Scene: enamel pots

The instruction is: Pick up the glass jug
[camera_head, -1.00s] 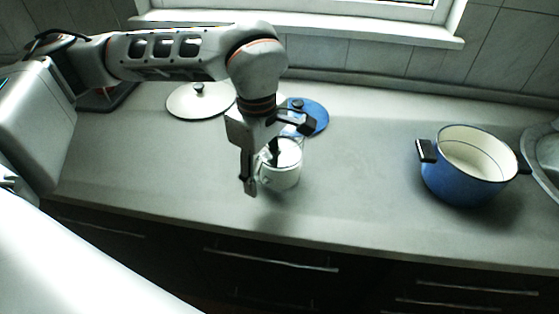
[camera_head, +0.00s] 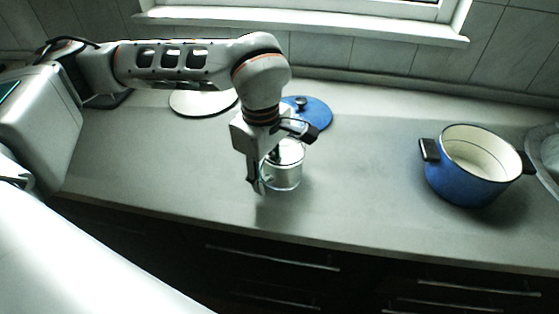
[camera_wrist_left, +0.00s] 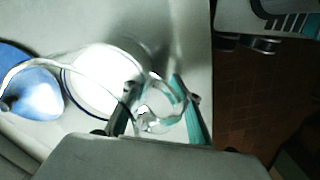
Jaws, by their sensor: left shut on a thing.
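The clear glass jug (camera_head: 283,184) stands upright near the middle of the counter in the head view, just right of my left gripper (camera_head: 265,174). A white shape shows in or through its glass. In the left wrist view its glass handle (camera_wrist_left: 162,103) lies between the two fingers of the left gripper (camera_wrist_left: 155,90), which are shut on it. A pale curved rim sweeps left from there. I cannot tell whether the jug's base touches the counter. My right gripper is not in view.
A blue lid (camera_head: 312,113) lies behind the jug, and a white lid (camera_head: 203,102) lies further left. A blue pot (camera_head: 462,184) with black handles stands at the right. The grey counter (camera_head: 365,185) is clear between jug and pot.

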